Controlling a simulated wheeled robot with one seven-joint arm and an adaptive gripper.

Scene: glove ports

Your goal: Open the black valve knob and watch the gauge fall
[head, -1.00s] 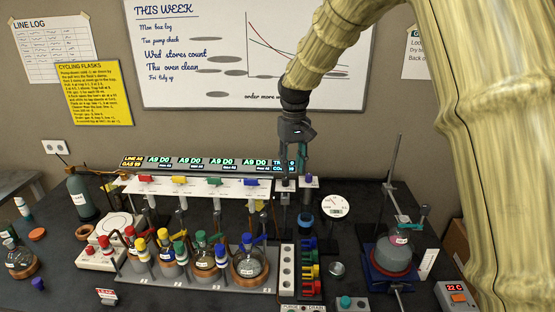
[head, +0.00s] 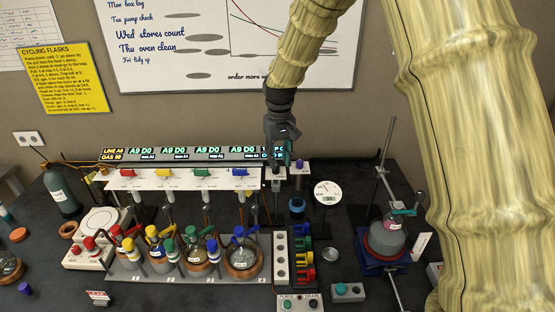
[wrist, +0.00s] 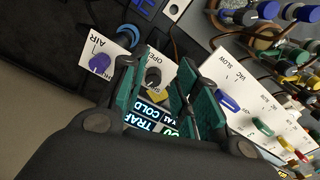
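The black valve knob (wrist: 153,77) stands on a white panel marked OPEN in the wrist view. My gripper (wrist: 160,92) is open, its two teal fingers apart on either side of the knob; I see no clear contact. In the head view my gripper (head: 283,158) is above the back rack and largely hides the knob. The round white gauge (head: 327,191) stands right of the rack; its needle is too small to read.
A purple knob (head: 300,166) stands close on the right of my gripper, also in the wrist view (wrist: 99,63). A blue lever (head: 240,172) is close on the left. Several stoppered flasks (head: 243,259) stand in front. A flask on a stand (head: 387,238) is at right.

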